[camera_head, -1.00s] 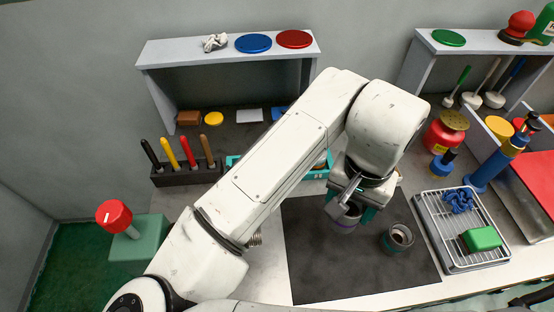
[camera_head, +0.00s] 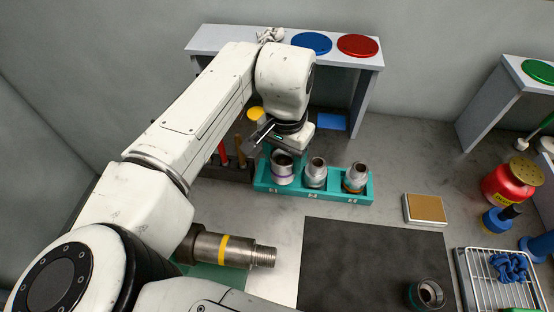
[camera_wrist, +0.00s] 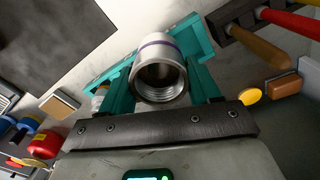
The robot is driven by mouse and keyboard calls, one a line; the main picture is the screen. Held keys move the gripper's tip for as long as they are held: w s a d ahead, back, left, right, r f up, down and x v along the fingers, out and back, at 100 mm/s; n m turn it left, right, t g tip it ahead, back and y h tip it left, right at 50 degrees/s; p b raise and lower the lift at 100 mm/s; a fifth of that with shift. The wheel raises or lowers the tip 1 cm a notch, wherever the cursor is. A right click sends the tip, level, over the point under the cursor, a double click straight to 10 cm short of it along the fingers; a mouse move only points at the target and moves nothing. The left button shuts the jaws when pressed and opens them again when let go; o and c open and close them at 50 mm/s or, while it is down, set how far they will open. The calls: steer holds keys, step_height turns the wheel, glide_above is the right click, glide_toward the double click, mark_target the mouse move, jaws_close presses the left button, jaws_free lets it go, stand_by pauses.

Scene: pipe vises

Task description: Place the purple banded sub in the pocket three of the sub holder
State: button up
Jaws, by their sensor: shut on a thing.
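The purple banded sub (camera_head: 282,172) is a grey metal cylinder with a threaded open top. It stands upright at the left end of the teal sub holder (camera_head: 318,192). My gripper (camera_wrist: 162,88) is shut on it; in the wrist view the sub (camera_wrist: 158,72) sits between the two teal fingers. Whether it rests fully in the left pocket or hangs just above it I cannot tell. Two other subs fill the holder's middle (camera_head: 316,173) and right (camera_head: 355,178) pockets; the right one has an orange band. The small pocket labels are too blurred to read.
A yellow-banded pipe (camera_head: 222,249) lies at the lower left. A dark mat (camera_head: 365,262) carries another sub (camera_head: 427,294). A tan-topped block (camera_head: 426,208) lies right of the holder. A shelf (camera_head: 215,38) stands behind; a tool rack (camera_head: 232,170) is close left.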

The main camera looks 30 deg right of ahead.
mark_target(277, 156)
steer(key=w+f, duration=0.1)
steer(key=f, duration=0.1)
steer(key=w+f, duration=0.4)
steer(key=shift+w+d+f+p, duration=0.1)
steer(key=shift+d+p, duration=0.3)
steer(key=shift+f, duration=1.4)
steer(key=shift+f, duration=0.15)
steer(key=o, duration=1.4)
step_height(277, 156, up, 12)
steer(key=shift+r+b, duration=0.15)
steer(key=shift+b, duration=0.4)
